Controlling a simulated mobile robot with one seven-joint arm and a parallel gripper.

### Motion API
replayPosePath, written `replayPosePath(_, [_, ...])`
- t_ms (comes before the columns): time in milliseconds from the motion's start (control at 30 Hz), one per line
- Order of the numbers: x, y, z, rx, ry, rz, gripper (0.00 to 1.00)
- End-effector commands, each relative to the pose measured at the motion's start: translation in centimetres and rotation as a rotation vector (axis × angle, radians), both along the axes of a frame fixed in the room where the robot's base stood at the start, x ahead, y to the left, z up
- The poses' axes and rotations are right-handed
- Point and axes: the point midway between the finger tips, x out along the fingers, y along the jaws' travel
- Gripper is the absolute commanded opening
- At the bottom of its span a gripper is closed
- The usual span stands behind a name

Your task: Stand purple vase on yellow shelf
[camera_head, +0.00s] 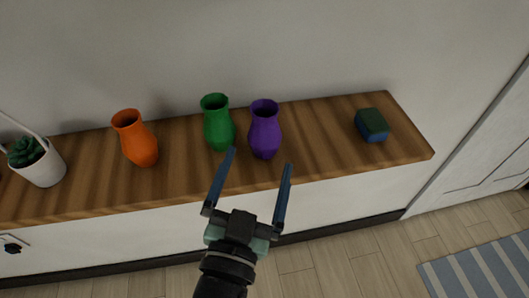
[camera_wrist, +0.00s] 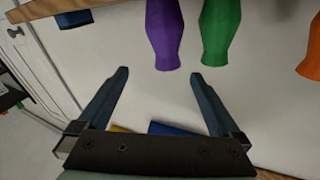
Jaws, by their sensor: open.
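The purple vase (camera_head: 264,132) stands upright on a wooden counter top, right of a green vase, in the head view. It also shows at the top of the wrist view (camera_wrist: 165,32), beyond my fingertips. My gripper (camera_head: 259,159) is open and empty, its two blue fingers pointing toward the purple vase from the front side of the counter. In the wrist view my gripper (camera_wrist: 160,73) has only pale surface between its fingers, and the vase is apart from them. No yellow shelf can be made out; a small yellow patch (camera_wrist: 118,128) shows near my gripper's base.
The green vase (camera_head: 218,125) stands close beside the purple one. An orange vase (camera_head: 138,140) and a potted succulent (camera_head: 38,162) stand further left. A dark green and blue block (camera_head: 371,125) lies at the right; the counter top (camera_head: 320,140) is bare between it and the purple vase.

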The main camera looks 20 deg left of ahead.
Motion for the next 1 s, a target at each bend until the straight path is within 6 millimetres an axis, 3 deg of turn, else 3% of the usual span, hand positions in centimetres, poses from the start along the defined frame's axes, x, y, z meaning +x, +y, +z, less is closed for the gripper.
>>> replayPosePath(33, [-0.9,0.5,-2.6,-0.002,0.029,0.015,1.00])
replayPosePath(167, [-1.8,1.1,-4.4,-0.001,0.058,0.031,1.00])
replayPosePath(267, [-1.2,1.3,-4.4,-0.001,0.060,0.033,1.00])
replayPosePath(633, [4.4,2.4,-4.1,-0.001,0.058,0.033,1.00])
replayPosePath(1000, [7.3,2.6,-3.8,-0.001,0.061,0.030,1.00])
